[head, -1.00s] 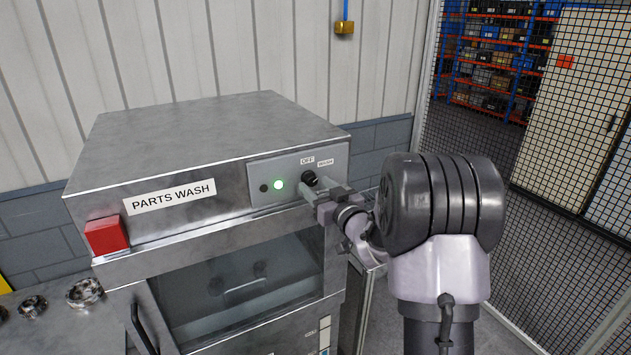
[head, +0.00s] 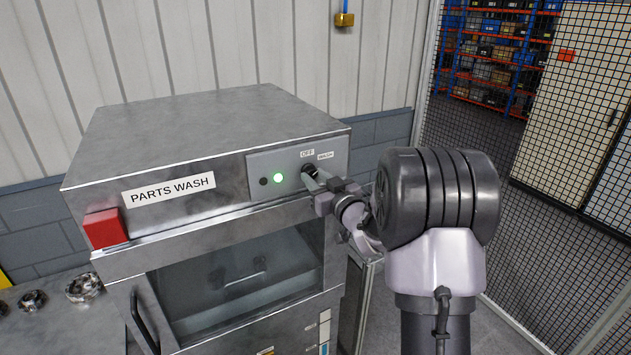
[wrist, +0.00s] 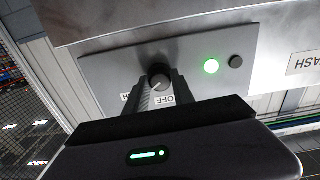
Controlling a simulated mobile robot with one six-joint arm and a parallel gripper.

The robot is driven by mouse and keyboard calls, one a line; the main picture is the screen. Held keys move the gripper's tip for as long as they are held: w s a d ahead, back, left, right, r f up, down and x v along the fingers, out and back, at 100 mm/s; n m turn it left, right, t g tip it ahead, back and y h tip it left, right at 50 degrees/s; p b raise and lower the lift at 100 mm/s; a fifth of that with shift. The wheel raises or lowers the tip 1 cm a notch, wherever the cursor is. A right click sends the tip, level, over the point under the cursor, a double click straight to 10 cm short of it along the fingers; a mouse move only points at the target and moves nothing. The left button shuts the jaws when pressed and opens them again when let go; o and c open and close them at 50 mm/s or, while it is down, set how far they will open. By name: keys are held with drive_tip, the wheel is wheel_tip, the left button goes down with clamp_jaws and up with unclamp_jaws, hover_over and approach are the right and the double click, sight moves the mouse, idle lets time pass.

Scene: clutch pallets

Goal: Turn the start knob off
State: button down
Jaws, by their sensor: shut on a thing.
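The start knob (wrist: 159,74) is a black round knob on the grey control panel (head: 258,163) of the parts washer. A white line on its face shows in the wrist view. Labels OFF (head: 307,153) and WASH (head: 325,156) sit above it in the head view. My gripper (wrist: 160,84) is at the panel, with its two fingers on either side of the knob and shut on it. In the head view, my gripper (head: 312,177) hides part of the knob. The green lamp (head: 278,178) left of the knob is lit, and a dark button (head: 263,182) sits beside it.
The steel washer (head: 215,125) has a PARTS WASH label, a red block (head: 105,228) at its front left corner and a windowed door (head: 235,285) below. Metal parts (head: 84,287) lie on the surface at left. A mesh fence (head: 470,130) stands at right.

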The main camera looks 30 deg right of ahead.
drive_tip(key=n+b, duration=0.2)
drive_tip(key=b, duration=0.1)
drive_tip(key=n+b, duration=0.1)
drive_tip(key=b, duration=0.2)
drive_tip(key=n+b, duration=0.2)
drive_tip(key=b, duration=0.1)
drive_tip(key=shift+f+n+b, duration=0.3)
drive_tip(key=n+b, duration=0.3)
drive_tip(key=shift+r+b, duration=0.15)
drive_tip(key=shift+b, duration=0.25)
drive_tip(key=shift+r+n+b, duration=0.2)
drive_tip(key=shift+n+b, duration=1)
drive_tip(key=shift+n, duration=0.2)
drive_tip(key=shift+r, duration=0.1)
drive_tip(key=c, duration=1.1)
unclamp_jaws()
drive_tip(key=shift+d, duration=0.1)
